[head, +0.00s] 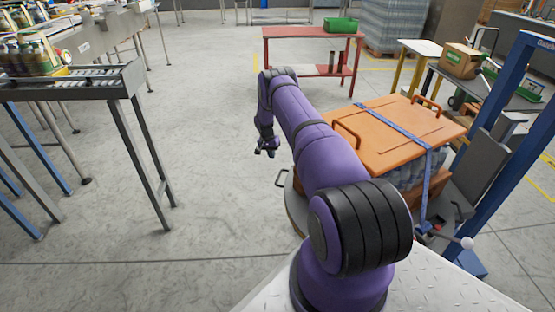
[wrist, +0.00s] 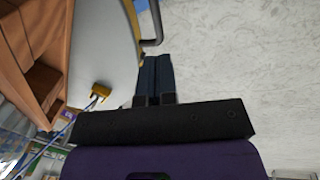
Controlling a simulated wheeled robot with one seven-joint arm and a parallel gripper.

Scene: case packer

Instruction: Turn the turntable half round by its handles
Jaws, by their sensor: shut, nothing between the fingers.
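The turntable (head: 296,213) is a grey round disc under a strapped load, mostly hidden by the load and my arm. One grey loop handle (head: 281,178) sticks out from its left rim. My gripper (head: 267,151) hangs in the air to the left of the load, near this handle. In the wrist view the turntable's grey top (wrist: 100,45) fills the upper left, and a dark grey bent handle (wrist: 153,28) stands out from its rim. My gripper's dark fingers (wrist: 155,58) are shut and empty, with their tips just short of this handle. Any other handle is hidden.
The load has an orange lid (head: 390,135) with two handles and a blue strap (head: 428,170). A blue post (head: 510,150) stands close on the right. A roller conveyor (head: 70,85) is at left, a red table (head: 312,45) behind.

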